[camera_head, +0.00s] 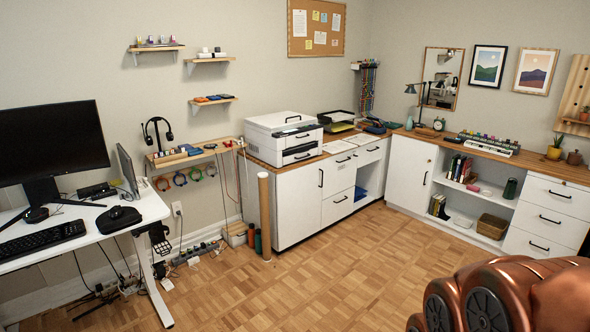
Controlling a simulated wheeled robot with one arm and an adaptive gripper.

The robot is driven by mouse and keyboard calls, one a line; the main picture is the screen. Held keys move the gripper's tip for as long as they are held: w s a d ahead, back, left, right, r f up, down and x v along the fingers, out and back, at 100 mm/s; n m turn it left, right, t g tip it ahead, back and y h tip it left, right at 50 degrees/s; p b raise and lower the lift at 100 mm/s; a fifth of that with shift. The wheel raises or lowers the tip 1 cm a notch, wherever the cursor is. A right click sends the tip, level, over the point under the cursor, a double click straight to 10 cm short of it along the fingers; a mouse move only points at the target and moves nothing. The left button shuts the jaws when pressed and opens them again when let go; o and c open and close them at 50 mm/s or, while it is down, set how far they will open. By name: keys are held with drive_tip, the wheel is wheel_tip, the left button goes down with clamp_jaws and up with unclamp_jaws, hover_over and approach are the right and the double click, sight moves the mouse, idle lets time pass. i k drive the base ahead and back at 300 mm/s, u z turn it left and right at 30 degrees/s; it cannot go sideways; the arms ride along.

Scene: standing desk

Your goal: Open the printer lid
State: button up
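The white printer (284,138) stands on the wooden counter along the back wall, left of the middle of the view. Its lid (280,121) is the flat white top and looks shut. Dark handles show on its front and near its top. A copper-coloured part of my arm fills the lower right corner, far from the printer. My gripper is not in view.
The white cabinets (300,200) below the counter have dark handles. A cardboard-coloured tube (264,215) stands on the floor at their left. A standing desk (100,225) with monitors is at the left, with cables beneath. The wooden floor (310,275) in the middle is clear.

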sight(277, 120)
drive_tip(key=i, duration=3.8)
drive_tip(key=z, duration=1.5)
drive_tip(key=i, duration=1.9)
drive_tip(key=u, duration=1.75)
